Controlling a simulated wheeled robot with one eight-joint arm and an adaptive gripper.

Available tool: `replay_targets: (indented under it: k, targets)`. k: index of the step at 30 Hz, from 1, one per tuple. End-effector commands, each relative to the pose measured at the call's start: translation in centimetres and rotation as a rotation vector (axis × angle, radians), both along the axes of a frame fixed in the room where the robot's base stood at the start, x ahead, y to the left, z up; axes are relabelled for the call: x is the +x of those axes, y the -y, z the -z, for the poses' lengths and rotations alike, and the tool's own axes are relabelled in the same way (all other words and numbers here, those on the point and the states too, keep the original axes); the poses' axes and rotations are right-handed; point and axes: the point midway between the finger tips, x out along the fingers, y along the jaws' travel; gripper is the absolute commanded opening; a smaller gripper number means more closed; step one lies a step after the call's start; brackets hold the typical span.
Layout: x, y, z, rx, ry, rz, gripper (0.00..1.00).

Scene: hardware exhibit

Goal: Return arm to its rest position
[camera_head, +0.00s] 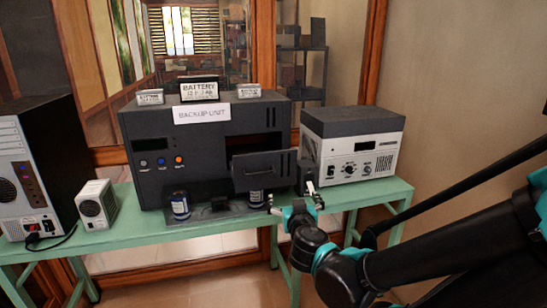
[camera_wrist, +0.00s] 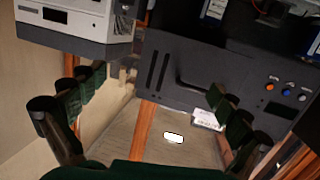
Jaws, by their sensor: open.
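My gripper (camera_head: 296,196) is open and empty, in front of the right part of the black backup unit (camera_head: 213,112) in the head view. My dark arm with teal joints reaches in from the lower right. In the wrist view the two fingers of my gripper (camera_wrist: 155,85) are spread wide at left and right, with nothing between them. The backup unit (camera_wrist: 170,72) fills the right side of that view. Whether a finger touches the unit is not clear.
The unit stands on a green table (camera_head: 345,195). A white-and-grey instrument (camera_head: 352,142) is right of the unit. A small white box (camera_head: 97,205) and computer tower (camera_head: 35,165) stand left.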

Motion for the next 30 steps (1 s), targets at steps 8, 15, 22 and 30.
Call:
replay_targets:
  k: [8,15,22,30]
  targets:
    - [-1.5,12.5,8.9,-0.099,-0.425,0.308,1.0]
    - [-7.2,15.9,15.7,-0.081,-0.834,0.297,1.0]
    - [-10.7,14.5,18.1,-0.015,-1.036,0.144,1.0]
    - [-11.4,13.8,18.4,0.002,-1.07,0.088,1.0]
